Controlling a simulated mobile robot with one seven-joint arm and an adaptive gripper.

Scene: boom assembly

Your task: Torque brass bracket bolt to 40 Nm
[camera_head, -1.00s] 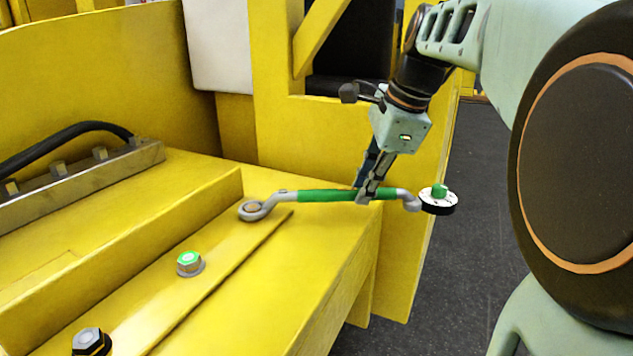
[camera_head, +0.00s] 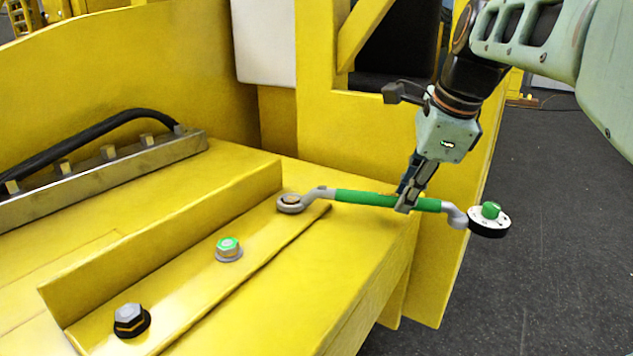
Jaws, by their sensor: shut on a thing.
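My gripper (camera_head: 408,200) is shut on the green handle of a torque wrench (camera_head: 365,198). The wrench's grey ring end (camera_head: 291,203) is at the far end of the yellow bracket strip, around a brass-coloured bolt head (camera_head: 291,199). Its dial end (camera_head: 489,220), black and white with a green knob, hangs out past the right edge of the yellow deck. A silver bolt with a green-marked top (camera_head: 228,247) stands nearer on the strip. A dark-collared bolt (camera_head: 130,319) stands nearest. Whether the ring is fully seated cannot be told.
A raised yellow rib (camera_head: 165,240) runs along the left of the bolts. A metal bar with several bolts and a black hose (camera_head: 100,150) lies further left. Yellow upright panels (camera_head: 375,135) stand behind my gripper. Grey floor (camera_head: 540,200) is open at the right.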

